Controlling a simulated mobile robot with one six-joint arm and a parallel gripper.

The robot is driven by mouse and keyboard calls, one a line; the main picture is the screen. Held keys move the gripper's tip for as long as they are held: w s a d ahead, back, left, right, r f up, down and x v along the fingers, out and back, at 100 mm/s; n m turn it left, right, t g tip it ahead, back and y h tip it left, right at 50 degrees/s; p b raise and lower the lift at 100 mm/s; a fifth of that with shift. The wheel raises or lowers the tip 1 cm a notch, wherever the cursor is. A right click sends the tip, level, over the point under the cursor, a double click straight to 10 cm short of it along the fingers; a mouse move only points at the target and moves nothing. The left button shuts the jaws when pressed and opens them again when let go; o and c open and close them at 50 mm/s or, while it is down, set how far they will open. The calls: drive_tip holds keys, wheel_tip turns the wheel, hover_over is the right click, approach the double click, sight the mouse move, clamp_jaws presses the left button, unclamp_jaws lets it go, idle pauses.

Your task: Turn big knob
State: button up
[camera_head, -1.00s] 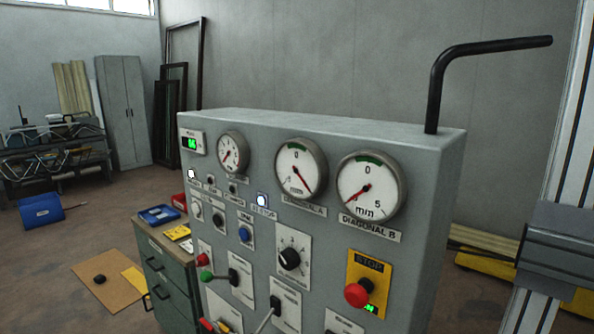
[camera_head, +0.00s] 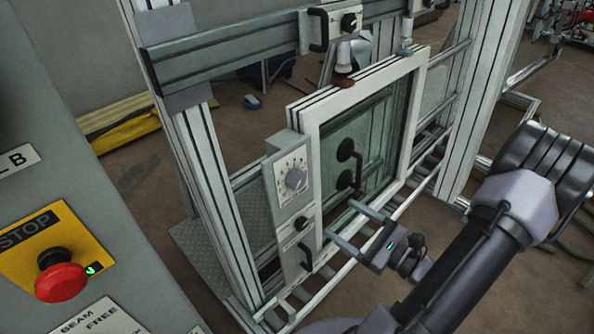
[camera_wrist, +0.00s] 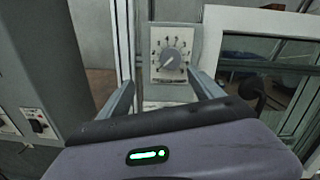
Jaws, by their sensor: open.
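The big knob (camera_head: 295,179) is a round grey dial on a white numbered plate, on a narrow grey panel at the left side of the framed window. It also shows in the wrist view (camera_wrist: 171,61), with a light pointer line on its face. My gripper (camera_head: 342,222) is open and empty, in front of and below the knob in the head view. In the wrist view its two fingers (camera_wrist: 160,92) point toward the panel, one on each side of the dial plate. The fingers look apart from the knob. No part of the knob is hidden.
A small black knob (camera_head: 301,223) and a black handle (camera_head: 306,258) sit below on the same panel. A black window handle (camera_head: 349,163) stands out to the right. A control cabinet with a red stop button (camera_head: 60,275) is close at left.

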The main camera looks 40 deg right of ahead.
drive_tip(key=d+f+m+h, duration=0.1)
drive_tip(key=b, duration=0.4)
approach(299, 181)
drive_tip(key=w, duration=0.8)
drive_tip(key=shift+w+a+f, duration=0.15)
drive_tip(key=shift+w+f, duration=0.05)
drive_tip(key=shift+f, duration=0.05)
drive_tip(key=c, duration=1.4)
drive_tip(key=shift+o, duration=0.2)
drive_tip(key=shift+m+p, duration=0.4)
